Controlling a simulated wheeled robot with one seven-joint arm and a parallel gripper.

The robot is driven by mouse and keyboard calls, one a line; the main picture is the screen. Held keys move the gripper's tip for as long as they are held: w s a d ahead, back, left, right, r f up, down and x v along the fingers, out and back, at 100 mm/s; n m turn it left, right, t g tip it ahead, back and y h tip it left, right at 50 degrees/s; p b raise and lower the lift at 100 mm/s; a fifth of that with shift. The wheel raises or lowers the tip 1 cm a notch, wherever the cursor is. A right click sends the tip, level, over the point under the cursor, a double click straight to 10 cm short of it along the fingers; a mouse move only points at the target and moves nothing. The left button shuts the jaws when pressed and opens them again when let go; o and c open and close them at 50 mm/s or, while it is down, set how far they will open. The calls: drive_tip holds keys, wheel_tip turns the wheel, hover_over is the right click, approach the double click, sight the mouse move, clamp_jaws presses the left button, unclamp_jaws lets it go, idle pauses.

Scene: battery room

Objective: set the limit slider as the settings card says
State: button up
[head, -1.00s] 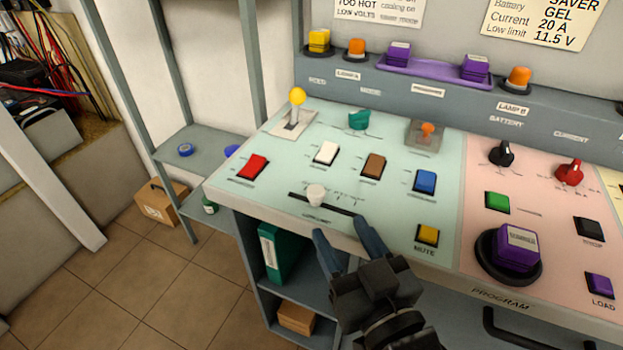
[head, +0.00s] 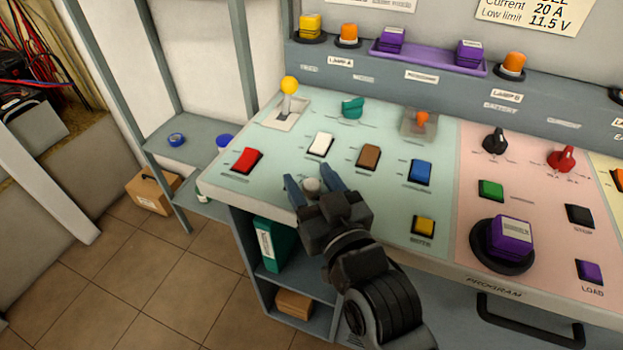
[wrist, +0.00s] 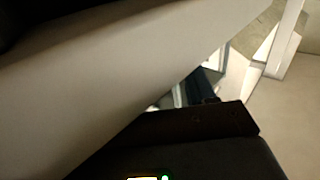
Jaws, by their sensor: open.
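The slider's track and scale are mostly hidden by my gripper. The settings card (head: 532,18) on the wall at top right is cut by the picture edge; it reads Current 20 A and Low limit 11.5 V. The wrist view shows mostly a blurred pale surface and dark parts, no knob.
A yellow-topped lever (head: 289,87) stands behind.

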clamp_jaws()
idle(0.5)
